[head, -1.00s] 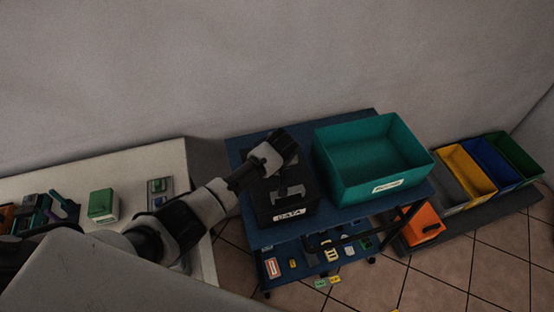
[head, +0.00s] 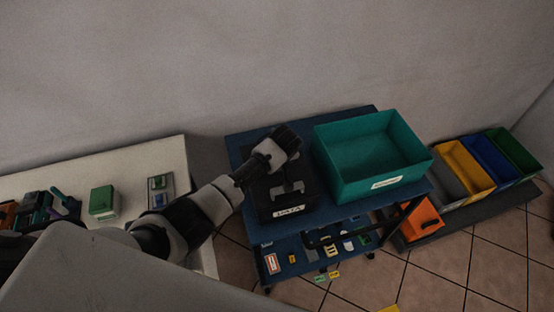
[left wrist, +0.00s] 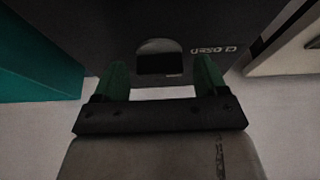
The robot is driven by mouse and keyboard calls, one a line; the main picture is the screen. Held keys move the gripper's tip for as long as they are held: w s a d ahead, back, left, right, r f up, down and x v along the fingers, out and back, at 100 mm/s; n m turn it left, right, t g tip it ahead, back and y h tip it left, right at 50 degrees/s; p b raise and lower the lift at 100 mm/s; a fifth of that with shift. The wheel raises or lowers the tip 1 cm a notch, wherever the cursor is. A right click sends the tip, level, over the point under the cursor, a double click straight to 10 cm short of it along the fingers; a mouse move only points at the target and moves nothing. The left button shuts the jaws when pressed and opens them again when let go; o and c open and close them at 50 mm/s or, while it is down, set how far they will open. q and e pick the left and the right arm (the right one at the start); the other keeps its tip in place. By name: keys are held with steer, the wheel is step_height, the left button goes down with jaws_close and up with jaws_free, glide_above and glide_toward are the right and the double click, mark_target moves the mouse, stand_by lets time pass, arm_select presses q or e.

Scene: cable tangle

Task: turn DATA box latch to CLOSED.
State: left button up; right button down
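The black DATA box (head: 287,212) sits on the blue cart's top, with its white label facing the front. A grey bracket-like part (head: 290,189) shows on its top; I cannot tell whether it is the latch. My left gripper (head: 288,137) is above the back of the box. In the left wrist view, its two green fingers (left wrist: 160,76) are apart with nothing held between them. A dark rounded part (left wrist: 157,56), perhaps the latch, lies just beyond the fingertips, and upside-down pale lettering (left wrist: 213,49), seemingly CLOSED, is beside it. The latch's setting is unclear. My right gripper is not in view.
A teal bin (head: 372,165) stands right of the box on the blue cart (head: 243,148). The lower shelf (head: 275,278) holds several small items. A white table (head: 150,160) is at left. Coloured bins (head: 465,166) and an orange box (head: 420,218) are at right.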

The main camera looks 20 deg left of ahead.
arm_select(q)
steer(key=shift+r, duration=0.1)
steer(key=b+v, duration=0.1)
steer(key=v, duration=0.9)
steer(key=shift+r, duration=0.3)
steer(key=shift+s+d+f, duration=0.1)
steer(key=shift+s, duration=0.05)
